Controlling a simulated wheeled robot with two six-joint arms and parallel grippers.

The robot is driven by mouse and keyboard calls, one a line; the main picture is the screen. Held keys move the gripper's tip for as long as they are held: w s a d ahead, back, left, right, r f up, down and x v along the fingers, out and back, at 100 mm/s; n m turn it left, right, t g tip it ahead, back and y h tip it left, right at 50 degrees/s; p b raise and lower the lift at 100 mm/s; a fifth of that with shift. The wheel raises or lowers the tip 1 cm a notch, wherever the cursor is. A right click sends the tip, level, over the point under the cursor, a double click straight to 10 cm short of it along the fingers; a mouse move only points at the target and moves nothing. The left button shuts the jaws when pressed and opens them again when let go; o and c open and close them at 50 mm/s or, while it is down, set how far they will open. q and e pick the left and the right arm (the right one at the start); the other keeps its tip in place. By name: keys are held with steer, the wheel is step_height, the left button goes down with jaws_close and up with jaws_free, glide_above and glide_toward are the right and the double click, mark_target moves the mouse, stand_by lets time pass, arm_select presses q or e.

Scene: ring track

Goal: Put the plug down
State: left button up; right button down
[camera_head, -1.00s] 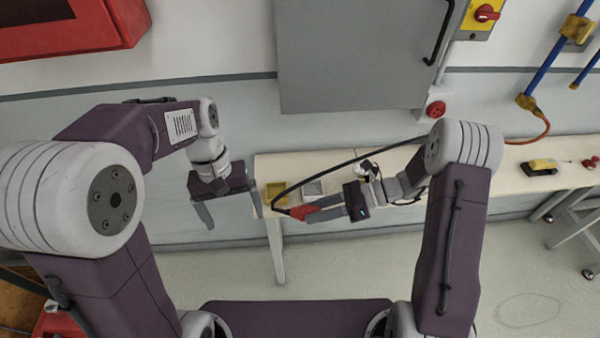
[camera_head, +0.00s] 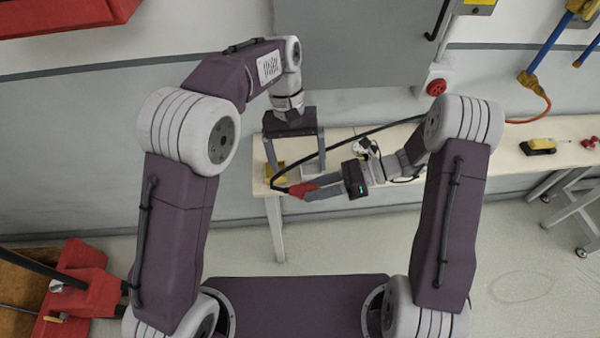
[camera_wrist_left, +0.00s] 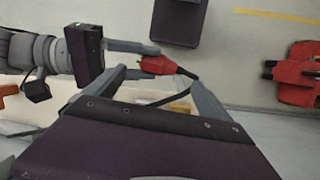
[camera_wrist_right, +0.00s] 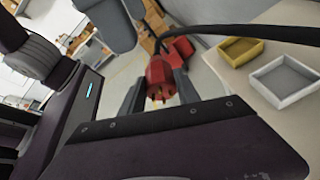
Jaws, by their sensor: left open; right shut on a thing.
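The red plug (camera_head: 301,189) is held between the fingers of my right gripper (camera_head: 308,192), in the air over the left front end of the bench (camera_head: 480,163). In the right wrist view the plug (camera_wrist_right: 160,78) shows its pin end, and its black cable (camera_wrist_right: 255,32) runs off to the upper right. My left gripper (camera_head: 296,170) is open and empty, pointing down just above and behind the plug. In the left wrist view the red plug (camera_wrist_left: 157,65) shows just beyond its spread fingers, apparently not between them.
A yellow tray (camera_wrist_right: 240,50) and a grey tray (camera_wrist_right: 283,84) sit side by side on the bench end. A red wall socket (camera_head: 437,86) is above the bench. A yellow-black tool (camera_head: 539,145) lies farther right.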

mark_target(302, 185)
arm_select(q)
steer(key=x, duration=0.8)
steer(key=shift+f, duration=0.1)
steer(key=c, duration=1.5)
arm_select(e)
steer(key=c, duration=0.8)
jaws_free()
steer(key=shift+d, duration=0.1)
